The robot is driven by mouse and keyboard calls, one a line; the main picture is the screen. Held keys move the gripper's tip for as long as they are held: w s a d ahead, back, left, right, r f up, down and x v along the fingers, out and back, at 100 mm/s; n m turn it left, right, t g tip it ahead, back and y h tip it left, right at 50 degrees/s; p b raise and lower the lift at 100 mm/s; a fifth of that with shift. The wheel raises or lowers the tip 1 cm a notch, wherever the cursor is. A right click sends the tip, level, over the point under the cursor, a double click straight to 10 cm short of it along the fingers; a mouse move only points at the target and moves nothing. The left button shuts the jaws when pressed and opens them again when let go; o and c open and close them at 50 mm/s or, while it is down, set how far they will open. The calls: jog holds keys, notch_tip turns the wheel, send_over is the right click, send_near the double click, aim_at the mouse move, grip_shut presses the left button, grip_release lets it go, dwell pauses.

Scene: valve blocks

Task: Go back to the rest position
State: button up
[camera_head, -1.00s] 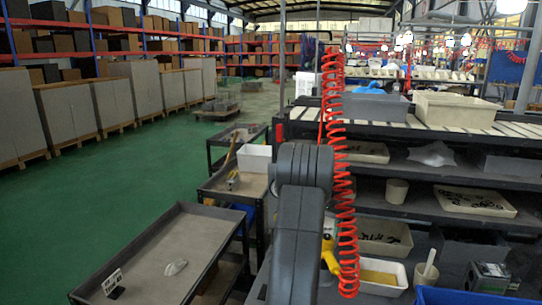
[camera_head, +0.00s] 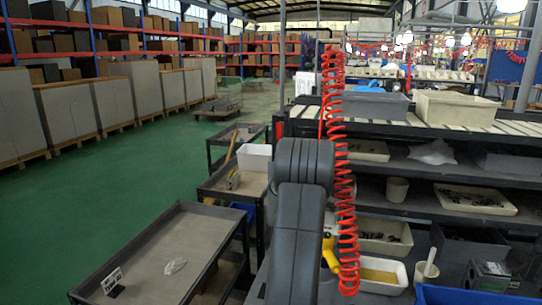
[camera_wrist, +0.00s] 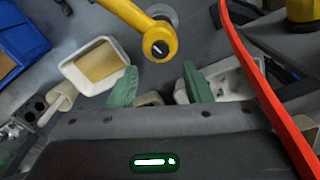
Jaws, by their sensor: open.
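My gripper (camera_wrist: 160,88) shows in the wrist view with its two green fingers apart and nothing between them. It hangs over the grey bench. A yellow tool with a round end (camera_wrist: 158,42) lies just beyond the fingertips, apart from them. In the head view my dark arm stands in the middle of the picture and hides the gripper. Part of the yellow tool (camera_head: 330,252) shows beside the arm, partly covered by the red coiled hose (camera_head: 345,190).
A white tray with a yellow pad (camera_head: 383,272) sits on the bench, with a white cup holding a handle (camera_head: 426,274) beside it. A blue bin (camera_head: 470,300) is at the lower right. A grey cart (camera_head: 150,262) stands at the left. Green floor (camera_head: 100,205) is clear.

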notch_tip(320, 180, down, 7)
jog(key=shift+r+p, duration=0.2)
jog(key=shift+p, duration=0.2)
jog(key=n, duration=0.4)
jog(key=shift+b, duration=0.35)
jog(key=n+b, duration=0.1)
jog(key=n, duration=0.4)
jog(key=n+b, duration=0.2)
jog(key=n, duration=0.4)
jog(key=n+b, duration=0.1)
jog(key=n, duration=0.1)
jog(key=shift+n, duration=0.3)
jog(key=shift+r, duration=0.1)
jog(key=shift+r, duration=0.1)
